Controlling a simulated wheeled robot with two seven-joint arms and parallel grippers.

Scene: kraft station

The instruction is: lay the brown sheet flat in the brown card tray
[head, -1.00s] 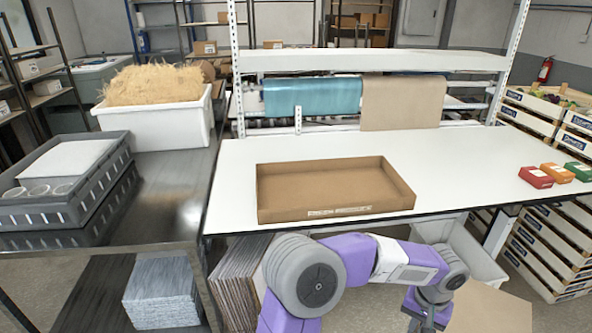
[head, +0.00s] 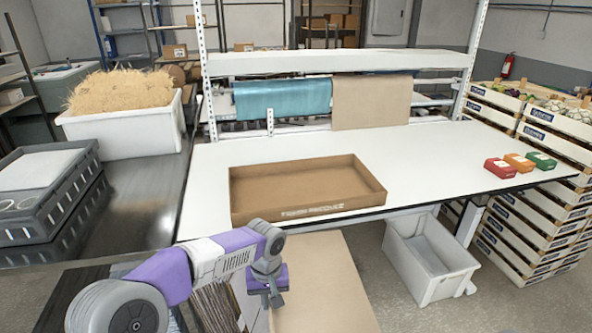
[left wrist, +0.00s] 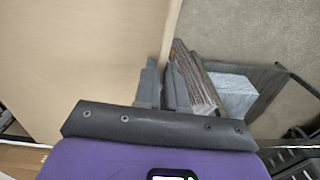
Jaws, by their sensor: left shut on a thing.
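The brown card tray (head: 305,205) lies open and empty on the white table, near its front edge. My left gripper (head: 274,298) is in front of the table, below the level of its top. It is shut on the edge of a large flat brown sheet (head: 322,285), which extends to the right from it in the head view. In the left wrist view the sheet (left wrist: 80,60) fills the upper left, with its edge between the gripper's fingers (left wrist: 163,85). The sheet's lower part is cut off by the head view's bottom edge. My right gripper is not in view.
The white table (head: 430,160) is clear around the tray; red, orange and green boxes (head: 522,162) sit at its right. A rack behind holds teal and brown rolls (head: 370,100). A white bin (head: 430,260) stands on the floor at right. Stacked crates (head: 535,190) stand beyond.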

